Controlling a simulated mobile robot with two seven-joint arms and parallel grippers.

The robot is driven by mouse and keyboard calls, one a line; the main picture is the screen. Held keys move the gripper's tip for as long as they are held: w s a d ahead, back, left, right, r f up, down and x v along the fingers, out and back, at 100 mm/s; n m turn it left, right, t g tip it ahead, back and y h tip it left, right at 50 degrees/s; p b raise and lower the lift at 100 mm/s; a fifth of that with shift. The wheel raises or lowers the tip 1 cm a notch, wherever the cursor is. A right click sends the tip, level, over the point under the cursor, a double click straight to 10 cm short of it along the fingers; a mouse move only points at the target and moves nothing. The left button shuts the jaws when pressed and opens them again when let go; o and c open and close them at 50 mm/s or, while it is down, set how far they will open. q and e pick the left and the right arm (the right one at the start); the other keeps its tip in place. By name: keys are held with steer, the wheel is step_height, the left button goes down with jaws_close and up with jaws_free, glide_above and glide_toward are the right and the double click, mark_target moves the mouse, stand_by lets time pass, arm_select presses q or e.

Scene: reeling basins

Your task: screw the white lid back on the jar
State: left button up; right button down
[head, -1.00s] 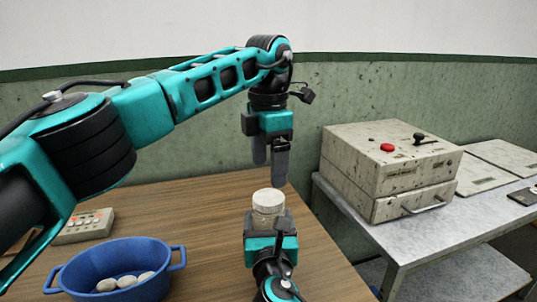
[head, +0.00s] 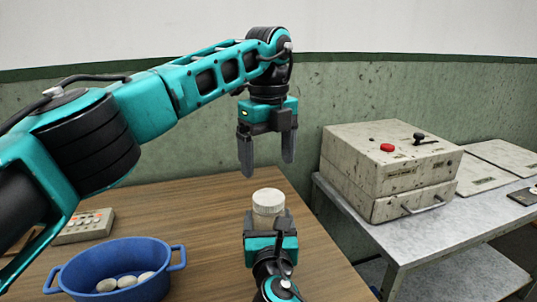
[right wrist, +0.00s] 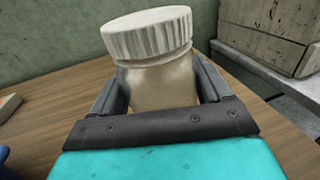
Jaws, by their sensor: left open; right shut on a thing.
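The jar (head: 267,217) stands upright near the front right of the wooden table, with the white lid (head: 268,197) sitting on its top. In the right wrist view the ribbed white lid (right wrist: 148,36) covers the mouth of the jar (right wrist: 160,85); whether it is threaded tight I cannot tell. My right gripper (head: 270,222) is shut on the jar's body, one finger on each side. My left gripper (head: 267,160) is open and empty, pointing down above the lid, with a gap between its fingertips and the lid.
A blue pot (head: 112,262) with several pale cocoons stands at the front left, a keypad box (head: 85,226) behind it. A grey metal table at the right bears a box with a red button (head: 387,147). The wooden table between is clear.

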mark_target(269, 197)
arm_select(q)
steer(key=shift+n, duration=0.5)
steer(key=shift+f, duration=4)
